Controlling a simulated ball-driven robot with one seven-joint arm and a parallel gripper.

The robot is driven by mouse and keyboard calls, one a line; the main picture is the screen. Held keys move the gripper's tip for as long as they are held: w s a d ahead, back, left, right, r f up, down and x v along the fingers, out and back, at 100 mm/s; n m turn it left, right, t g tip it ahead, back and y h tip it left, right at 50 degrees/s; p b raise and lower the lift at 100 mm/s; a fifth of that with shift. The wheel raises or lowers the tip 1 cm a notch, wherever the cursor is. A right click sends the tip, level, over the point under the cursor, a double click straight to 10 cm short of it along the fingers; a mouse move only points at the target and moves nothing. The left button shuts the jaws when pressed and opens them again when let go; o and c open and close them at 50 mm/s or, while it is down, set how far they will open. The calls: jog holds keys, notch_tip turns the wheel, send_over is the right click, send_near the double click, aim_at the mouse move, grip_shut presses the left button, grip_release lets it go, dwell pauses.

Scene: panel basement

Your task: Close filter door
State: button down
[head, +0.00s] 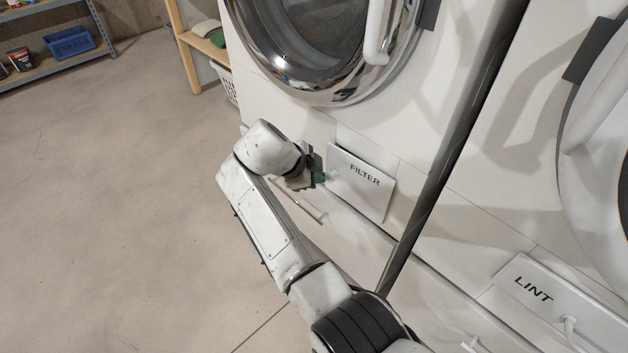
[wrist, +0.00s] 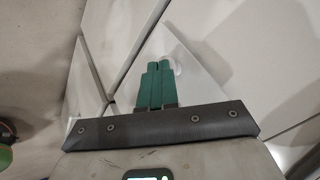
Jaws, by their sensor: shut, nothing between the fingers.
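The filter door (head: 361,184) is a white panel marked FILTER, low on the front of the left white machine. It stands ajar, tilted out from the front, with a pale recess edge (head: 366,146) showing above it. A small pale round knob (head: 333,174) sits near its left edge. My gripper (head: 320,178) is at the door's left side, close to the knob. In the wrist view its green fingers (wrist: 156,86) are together and empty, with the knob (wrist: 177,61) just beyond their tips. I cannot tell whether they touch it.
A round washer door (head: 335,50) is above. A second machine with a LINT drawer (head: 560,300) stands at right, across a narrow dark gap. A white handle bar (head: 297,203) is below my wrist. Shelves (head: 55,55) stand far left; the floor (head: 100,200) between is clear.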

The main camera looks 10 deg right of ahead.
jog(key=shift+w+d+b, duration=0.3)
jog(key=shift+w+d, duration=0.3)
jog(key=shift+w, duration=0.3)
jog(key=shift+w+d, duration=0.1)
jog(key=shift+d, duration=0.05)
